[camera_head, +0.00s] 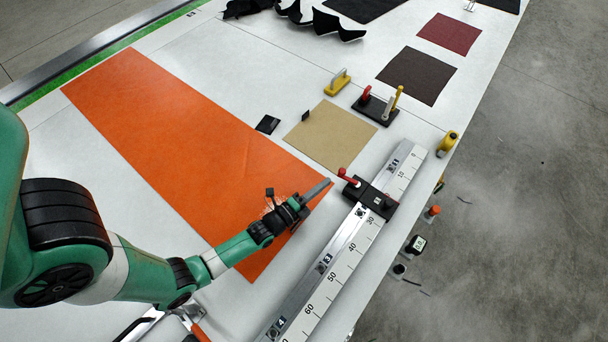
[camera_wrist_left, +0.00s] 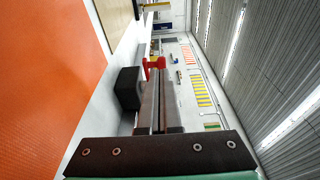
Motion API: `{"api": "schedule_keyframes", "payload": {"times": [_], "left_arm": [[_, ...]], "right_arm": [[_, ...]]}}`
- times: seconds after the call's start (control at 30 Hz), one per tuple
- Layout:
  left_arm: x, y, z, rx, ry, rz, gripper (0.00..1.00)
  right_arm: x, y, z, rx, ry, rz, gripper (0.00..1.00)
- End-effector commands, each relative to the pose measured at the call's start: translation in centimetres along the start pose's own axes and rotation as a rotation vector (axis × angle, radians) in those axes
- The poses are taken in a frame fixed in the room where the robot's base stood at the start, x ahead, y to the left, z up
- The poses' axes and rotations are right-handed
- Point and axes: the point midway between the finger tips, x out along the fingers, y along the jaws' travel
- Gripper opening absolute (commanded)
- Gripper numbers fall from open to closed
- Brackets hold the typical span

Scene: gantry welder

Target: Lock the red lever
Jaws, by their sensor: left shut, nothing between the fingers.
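The red lever (camera_head: 347,175) stands on a black clamp block (camera_head: 371,197) that sits across the white ruler rail. My left gripper (camera_head: 327,183) is shut and empty, its fingertips just left of the red lever in the head view, with a small visible gap. In the left wrist view, the red lever (camera_wrist_left: 155,65) shows just beyond the tips of my closed fingers (camera_wrist_left: 159,85), with a black block (camera_wrist_left: 129,88) to the left. Another red lever (camera_head: 366,93) stands on a black base farther back. My right gripper is not in view.
An orange sheet (camera_head: 170,140) lies under my left arm. A tan sheet (camera_head: 335,135), a yellow-handled tool (camera_head: 338,82) and a yellow tape-like item (camera_head: 447,143) lie around the rail (camera_head: 345,255). The table's right edge runs close beside the rail. White table shows between the orange sheet and the rail.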

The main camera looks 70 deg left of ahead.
Motion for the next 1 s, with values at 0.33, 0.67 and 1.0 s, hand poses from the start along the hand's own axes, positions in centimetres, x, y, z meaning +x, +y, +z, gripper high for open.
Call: {"api": "schedule_keyframes", "payload": {"times": [0.33,0.67,1.0], "left_arm": [[-1.2,-0.4,4.5,0.004,-0.011,-0.001,0.0],[-2.0,0.0,7.2,0.0,0.0,0.002,0.0],[-2.0,0.1,7.2,0.0,0.003,0.002,0.0]], "right_arm": [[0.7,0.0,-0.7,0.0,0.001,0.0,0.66],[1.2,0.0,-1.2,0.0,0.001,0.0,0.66],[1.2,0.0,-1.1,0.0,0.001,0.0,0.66]]}}
